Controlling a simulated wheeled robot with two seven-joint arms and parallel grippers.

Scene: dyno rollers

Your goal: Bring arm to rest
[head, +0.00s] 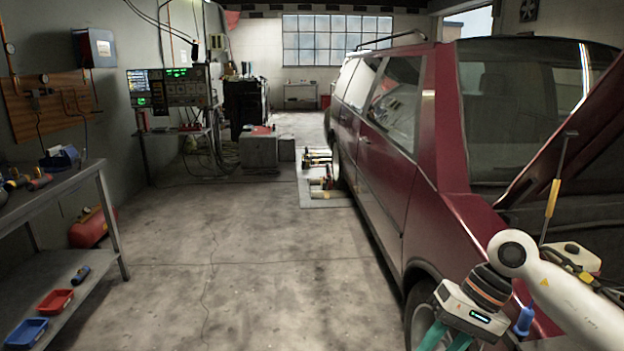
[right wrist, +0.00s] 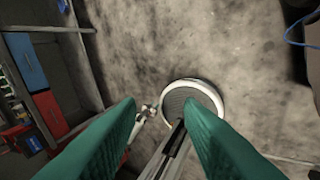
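My right arm (head: 575,305) reaches in from the lower right in the head view, beside the raised hood and front of the dark red van (head: 400,180). Its gripper (head: 447,341) points down, and its teal fingers run off the bottom edge. In the right wrist view the two teal fingers of the gripper (right wrist: 160,106) are spread wide apart. Nothing is held between them, and they hang above the concrete floor. My left arm and left gripper are not in view.
A metal workbench (head: 52,190) with red (head: 55,301) and blue (head: 27,331) bins on its lower shelf stands at left. A red tank (head: 90,228) sits behind it. Rollers (head: 322,178) lie by the van's far wheel. The middle floor (head: 230,240) is clear.

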